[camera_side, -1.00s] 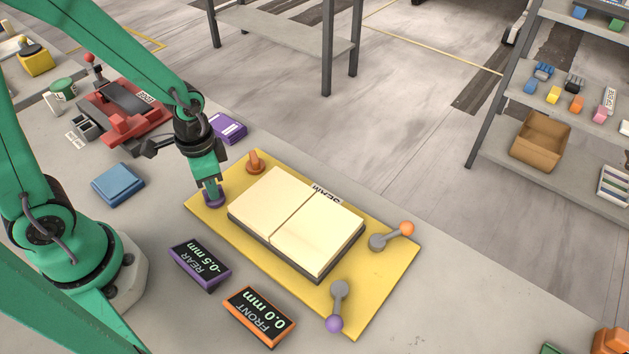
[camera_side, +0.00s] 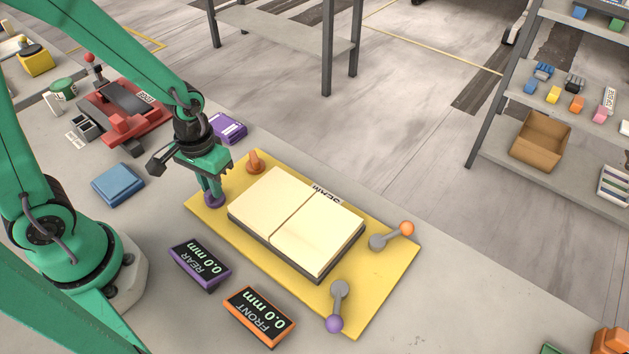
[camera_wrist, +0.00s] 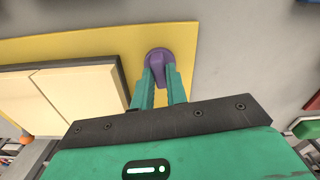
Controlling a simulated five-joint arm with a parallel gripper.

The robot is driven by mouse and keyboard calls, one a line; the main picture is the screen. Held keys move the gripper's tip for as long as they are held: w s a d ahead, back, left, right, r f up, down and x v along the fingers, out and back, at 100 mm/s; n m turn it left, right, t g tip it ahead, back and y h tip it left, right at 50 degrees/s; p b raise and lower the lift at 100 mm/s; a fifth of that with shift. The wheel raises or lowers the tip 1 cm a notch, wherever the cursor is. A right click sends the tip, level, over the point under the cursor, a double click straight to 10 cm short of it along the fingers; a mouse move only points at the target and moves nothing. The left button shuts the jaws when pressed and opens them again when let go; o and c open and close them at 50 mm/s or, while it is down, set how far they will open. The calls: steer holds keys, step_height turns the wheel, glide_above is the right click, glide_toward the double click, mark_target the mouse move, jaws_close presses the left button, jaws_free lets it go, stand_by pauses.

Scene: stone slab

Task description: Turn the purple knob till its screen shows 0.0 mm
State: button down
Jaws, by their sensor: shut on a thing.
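The purple knob (camera_side: 213,201) sits at the left corner of the yellow plate (camera_side: 375,313). My gripper (camera_side: 212,190) reaches down from above, and its two fingers are shut on the knob. In the wrist view the knob (camera_wrist: 159,57) shows between the fingertips of my gripper (camera_wrist: 160,76). The purple-framed REAR screen (camera_side: 200,264) reads 0.0 mm. The orange-framed FRONT screen (camera_side: 260,316) also reads 0.0 mm.
Two pale boards (camera_side: 300,220) lie side by side on the plate. An orange knob (camera_side: 255,162) stands close to the right of my gripper. Grey levers with orange (camera_side: 407,228) and purple (camera_side: 334,323) ends sit on the plate. A blue block (camera_side: 118,184) lies to the left.

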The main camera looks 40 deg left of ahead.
steer(key=c, duration=1.4)
jaws_free()
steer(key=shift+r, duration=0.25)
steer(key=shift+r, duration=3.7)
steer(key=s+a+r+m+t, duration=0.1)
steer(key=r+t, duration=0.1)
steer(key=r, duration=0.4)
steer(key=s+a+r+m+t, duration=0.1)
steer(key=s+a+r+t, duration=0.1)
steer(key=r, duration=0.5)
steer(key=shift+s+r+t, duration=0.15)
steer(key=shift+s+t, duration=0.15)
steer(key=shift+t, duration=0.5)
